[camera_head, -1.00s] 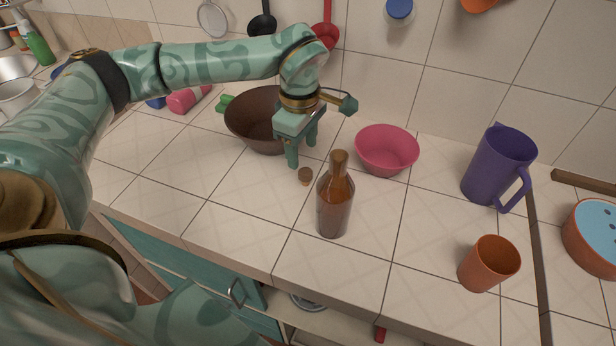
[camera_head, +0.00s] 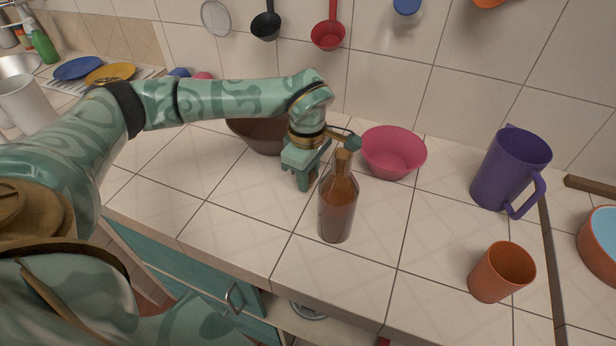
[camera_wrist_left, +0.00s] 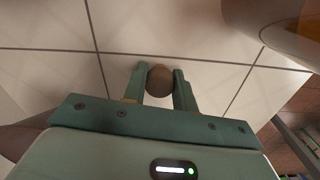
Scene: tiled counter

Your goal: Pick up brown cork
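The brown cork (camera_wrist_left: 159,84) is small and rounded and sits between the two fingers of my left gripper (camera_wrist_left: 160,80) in the left wrist view. The fingers flank it closely, with no clear gap on either side. In the head view my left gripper (camera_head: 308,180) points down at the counter, just left of the brown bottle (camera_head: 337,208), and hides the cork. I cannot tell whether the cork still rests on the counter. My right gripper is not in view.
The bottle stands upright close beside the gripper. A pink bowl (camera_head: 393,153) is behind it, and a brown bowl (camera_head: 256,133) is partly hidden by my arm. A purple pitcher (camera_head: 505,172) and an orange cup (camera_head: 500,272) stand at right. The counter in front is clear.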

